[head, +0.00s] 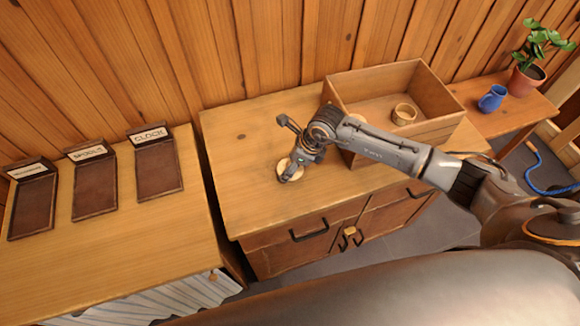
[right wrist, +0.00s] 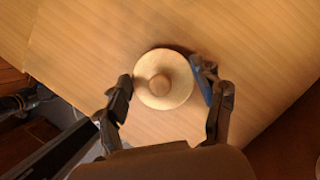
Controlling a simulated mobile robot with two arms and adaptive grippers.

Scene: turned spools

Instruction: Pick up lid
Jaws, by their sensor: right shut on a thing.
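The lid (head: 281,168) is a pale round wooden disc with a knob, near the left front of the middle cabinet top. It also shows from above in the right wrist view (right wrist: 171,97). My right gripper (head: 291,171) reaches down over it and is shut on it. In the right wrist view one finger is at the lid's left edge and the other at its right edge. I cannot tell whether the lid touches the wood or is slightly above it. My left gripper is not in view.
An open wooden box (head: 437,92) stands at the cabinet's back right with a round wooden piece (head: 404,114) inside. Labelled dark trays (head: 158,171) lie on the left table. A blue mug (head: 491,98) and potted plant (head: 527,78) stand far right. The cabinet's left top is clear.

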